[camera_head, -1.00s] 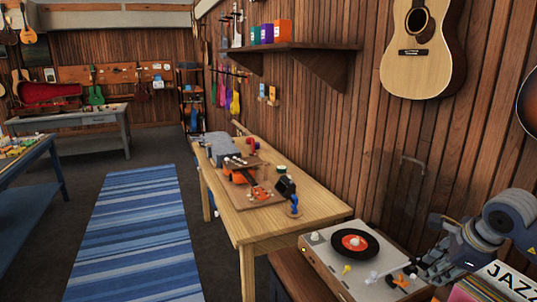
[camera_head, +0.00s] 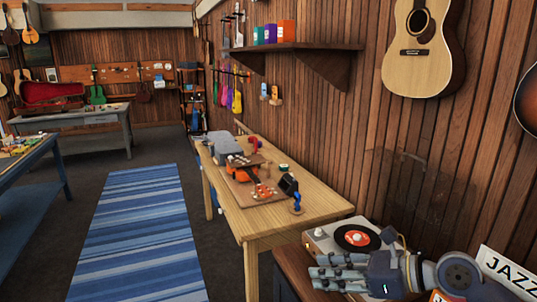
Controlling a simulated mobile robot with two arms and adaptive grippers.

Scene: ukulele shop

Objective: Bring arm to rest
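My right gripper (camera_head: 326,272) reaches in from the lower right on my grey arm. It points left, over the front of the record player (camera_head: 318,237). The fingers look apart from the side, but their blurred shape does not show whether they are open or shut. No held object is visible in it. The arm and gripper hide the front part of the player, including its lower controls. A black record (camera_head: 342,231) with an orange label lies on the player. My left gripper is not in view.
The record player stands on a dark cabinet (camera_head: 288,262) beside the wooden wall. A wooden workbench (camera_head: 262,222) holds an orange ukulele (camera_head: 238,161) and tools. A jazz record sleeve (camera_head: 506,270) is at the lower right. A blue striped rug (camera_head: 138,230) covers the open floor at left.

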